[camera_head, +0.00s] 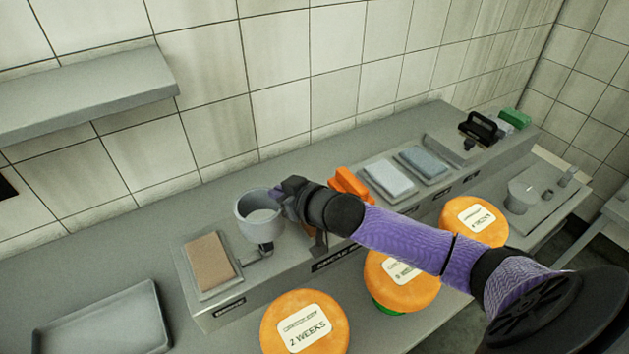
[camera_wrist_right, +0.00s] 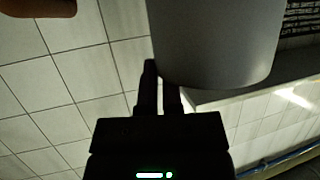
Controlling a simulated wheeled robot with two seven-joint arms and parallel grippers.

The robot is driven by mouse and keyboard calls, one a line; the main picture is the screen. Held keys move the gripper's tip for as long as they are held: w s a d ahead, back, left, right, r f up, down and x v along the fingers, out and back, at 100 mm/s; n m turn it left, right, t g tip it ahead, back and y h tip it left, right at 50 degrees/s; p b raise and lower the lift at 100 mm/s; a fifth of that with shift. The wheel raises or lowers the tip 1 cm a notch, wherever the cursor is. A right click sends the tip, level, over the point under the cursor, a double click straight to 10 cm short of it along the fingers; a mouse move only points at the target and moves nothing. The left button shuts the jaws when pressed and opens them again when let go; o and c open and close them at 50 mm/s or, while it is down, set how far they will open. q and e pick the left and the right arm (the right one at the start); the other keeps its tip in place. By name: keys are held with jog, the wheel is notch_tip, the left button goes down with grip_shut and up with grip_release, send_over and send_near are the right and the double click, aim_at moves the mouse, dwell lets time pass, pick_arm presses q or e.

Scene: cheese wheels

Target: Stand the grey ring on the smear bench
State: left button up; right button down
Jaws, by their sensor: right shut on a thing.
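The grey ring (camera_head: 259,232) is a short, wide, open-topped hoop near the left part of the raised grey bench (camera_head: 215,312). My right gripper (camera_head: 285,200) is shut on the ring's right side in the head view. In the right wrist view the ring (camera_wrist_right: 218,45) fills the top middle as a smooth grey wall, with the gripper fingers (camera_wrist_right: 160,90) at its lower left edge. The ring looks upright; I cannot tell if its underside touches the bench. My left gripper is not in view.
A brown pad (camera_head: 211,262) lies left of the ring. Orange wheels labelled like "2 WEEKS" (camera_head: 305,325) stand along the front. An orange object (camera_head: 349,184), grey-blue pads (camera_head: 388,179) and a black-handled tool (camera_head: 478,127) sit to the right. A grey tray (camera_head: 105,325) lies lower left.

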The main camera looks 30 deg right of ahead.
notch_tip(320, 180, down, 8)
jog(key=shift+f+b, duration=0.15)
jog(key=shift+b, duration=0.95)
jog(key=c, duration=1.2)
grip_release()
jog(key=shift+f, duration=0.1)
jog(key=shift+c, duration=0.2)
jog(key=o, duration=0.5)
jog(key=shift+c, duration=0.2)
